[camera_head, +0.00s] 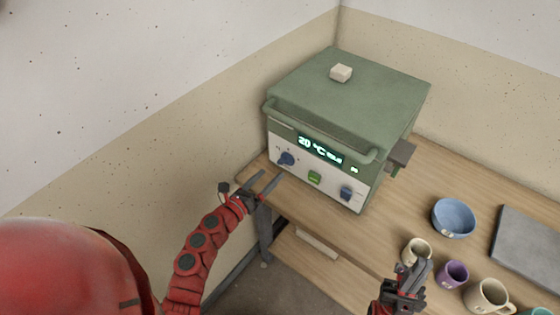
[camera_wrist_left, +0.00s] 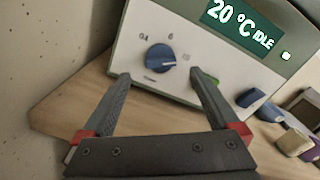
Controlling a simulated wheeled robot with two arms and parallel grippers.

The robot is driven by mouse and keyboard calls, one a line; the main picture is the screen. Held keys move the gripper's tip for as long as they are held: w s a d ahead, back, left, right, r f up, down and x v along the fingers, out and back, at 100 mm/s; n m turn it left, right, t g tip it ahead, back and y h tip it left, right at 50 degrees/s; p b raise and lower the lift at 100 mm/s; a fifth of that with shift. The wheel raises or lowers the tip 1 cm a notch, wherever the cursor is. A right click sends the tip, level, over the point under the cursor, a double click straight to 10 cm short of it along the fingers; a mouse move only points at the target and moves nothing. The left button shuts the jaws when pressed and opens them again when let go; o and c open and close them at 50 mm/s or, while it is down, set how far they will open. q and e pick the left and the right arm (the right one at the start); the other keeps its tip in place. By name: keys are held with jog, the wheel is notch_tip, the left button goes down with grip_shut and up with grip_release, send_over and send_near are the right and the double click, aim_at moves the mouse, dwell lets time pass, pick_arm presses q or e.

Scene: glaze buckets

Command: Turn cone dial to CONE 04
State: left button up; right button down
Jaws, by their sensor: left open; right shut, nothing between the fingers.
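The blue cone dial (camera_head: 287,159) sits at the left of the kiln's white front panel (camera_head: 330,181). In the left wrist view the dial (camera_wrist_left: 160,58) has a "04" mark at its upper left, a "6" above it and a blurred mark at its right. Its white pointer line appears to point right, away from "04". My left gripper (camera_head: 270,176) is open and empty in front of the panel. In the wrist view its fingers reach toward either side of the dial, apparently not touching it. My right gripper (camera_head: 417,270) is shut and empty over the table's right part.
The kiln (camera_head: 350,95) display (camera_head: 320,150) reads 20 °C, IDLE. A green button (camera_head: 314,178) and another blue knob (camera_head: 346,193) are on the panel. A blue bowl (camera_head: 453,218), cups and a grey slab (camera_head: 520,245) stand right on the wooden table (camera_head: 345,232).

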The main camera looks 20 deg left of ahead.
aim_at(282, 164)
pick_arm(q)
jog(key=p+x, duration=0.1)
jog(key=x, duration=0.4)
jog(key=shift+w+d, duration=0.15)
jog(key=shift+w, duration=0.2)
jog(key=shift+w+d, duration=0.2)
jog(key=shift+w, duration=0.1)
jog(key=shift+c, duration=0.3)
